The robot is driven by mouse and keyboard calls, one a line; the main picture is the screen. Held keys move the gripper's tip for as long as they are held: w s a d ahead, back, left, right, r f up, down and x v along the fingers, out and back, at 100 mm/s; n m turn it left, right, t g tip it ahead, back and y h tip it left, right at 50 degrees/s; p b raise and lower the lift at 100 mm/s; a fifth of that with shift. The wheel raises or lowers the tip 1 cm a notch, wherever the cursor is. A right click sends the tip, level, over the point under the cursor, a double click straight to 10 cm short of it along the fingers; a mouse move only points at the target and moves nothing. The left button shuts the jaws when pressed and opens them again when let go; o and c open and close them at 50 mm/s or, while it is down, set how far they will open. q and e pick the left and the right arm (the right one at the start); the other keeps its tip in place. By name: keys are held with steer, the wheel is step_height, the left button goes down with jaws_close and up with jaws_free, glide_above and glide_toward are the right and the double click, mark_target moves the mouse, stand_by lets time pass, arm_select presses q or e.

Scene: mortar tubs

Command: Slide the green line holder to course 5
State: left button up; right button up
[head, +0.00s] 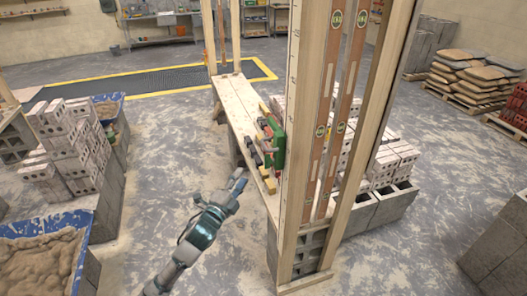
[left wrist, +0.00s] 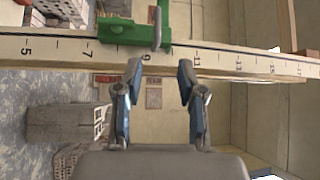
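The green line holder (head: 278,148) sits at the left edge of an upright marked wooden post (head: 291,200) in the head view. My left gripper (head: 240,178) is left of the post and lower than the holder. In the left wrist view my left gripper (left wrist: 160,68) is open, its two fingers apart and nothing between them. The fingertips reach the rod's near edge, beside the holder. My right gripper is not seen.
A plank bench (head: 236,98) with tools stands behind the post. Spirit levels (head: 324,140) hang in the post frame. Block stacks (head: 395,165) stand at the right. Mortar tubs (head: 45,250) and bricks (head: 65,140) are at the left. The floor between is clear.

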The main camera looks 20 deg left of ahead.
arm_select(q)
steer(key=p, duration=0.1)
glide_toward(263, 143)
steer(key=x, duration=0.3)
steer(key=p+x, duration=0.1)
steer(key=x, duration=0.2)
steer(key=d+x, duration=0.1)
steer(key=x, duration=0.2)
steer(key=shift+w+f+p, duration=0.25)
steer(key=shift+f+p, duration=0.1)
steer(key=shift+w+a, duration=0.15)
steer(key=shift+a, duration=0.15)
jaws_close()
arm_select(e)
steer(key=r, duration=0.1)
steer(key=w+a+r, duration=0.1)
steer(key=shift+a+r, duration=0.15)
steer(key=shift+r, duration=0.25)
